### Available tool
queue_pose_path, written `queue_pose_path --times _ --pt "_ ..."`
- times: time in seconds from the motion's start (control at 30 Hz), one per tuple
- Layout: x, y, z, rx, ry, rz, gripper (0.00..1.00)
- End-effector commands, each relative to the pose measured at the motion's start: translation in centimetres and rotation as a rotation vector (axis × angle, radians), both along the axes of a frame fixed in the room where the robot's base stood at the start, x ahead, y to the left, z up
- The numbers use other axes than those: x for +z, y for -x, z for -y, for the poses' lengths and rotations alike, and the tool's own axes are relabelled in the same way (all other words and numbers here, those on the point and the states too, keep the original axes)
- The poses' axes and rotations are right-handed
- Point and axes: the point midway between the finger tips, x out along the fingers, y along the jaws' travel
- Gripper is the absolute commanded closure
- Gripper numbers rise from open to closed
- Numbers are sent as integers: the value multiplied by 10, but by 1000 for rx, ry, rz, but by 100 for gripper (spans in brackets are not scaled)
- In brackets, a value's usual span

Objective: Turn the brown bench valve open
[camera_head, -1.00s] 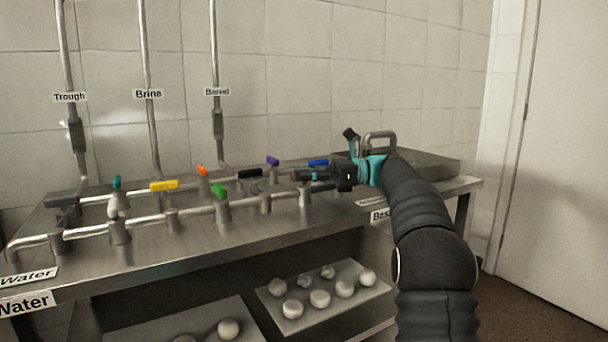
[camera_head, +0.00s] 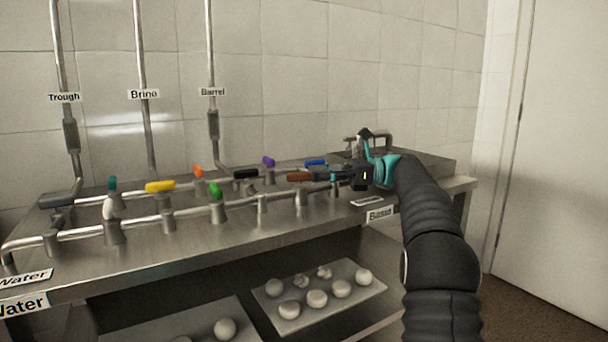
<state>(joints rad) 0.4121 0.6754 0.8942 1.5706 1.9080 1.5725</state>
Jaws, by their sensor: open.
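The brown valve handle (camera_head: 299,177) sits on the front pipe of the steel bench, at the pipe's right part. It lies flat, pointing left and right in the picture, roughly in line with the pipe. My gripper (camera_head: 326,176) is at the right end of the brown handle, at about its height, with the fingers pointing left. The gripper is open. The fingertips are small here, and I cannot tell whether they touch the handle or stand just apart from it.
Close by are the black (camera_head: 245,174), blue (camera_head: 315,163), purple (camera_head: 269,162) and green (camera_head: 215,191) handles. Yellow (camera_head: 160,186), orange (camera_head: 198,172), teal (camera_head: 112,184) and white (camera_head: 109,208) handles are farther left. A basin with a tap (camera_head: 381,141) is behind my gripper.

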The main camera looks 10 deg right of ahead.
Motion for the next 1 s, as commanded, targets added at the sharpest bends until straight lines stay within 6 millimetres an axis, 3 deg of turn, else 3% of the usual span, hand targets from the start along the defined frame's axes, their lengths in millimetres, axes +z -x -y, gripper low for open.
queue_pose_path --times 0.1,0.3,0.5,0.8,0.97,1.0 --pt "-1 1 26 -3 0 2 57" --pt "-1 3 57 -1 0 0 57" --pt "0 5 70 0 -1 0 57" --pt "0 5 71 0 -1 0 57" --pt "2 4 70 -27 12 12 97" --pt "3 3 69 -51 22 21 100"
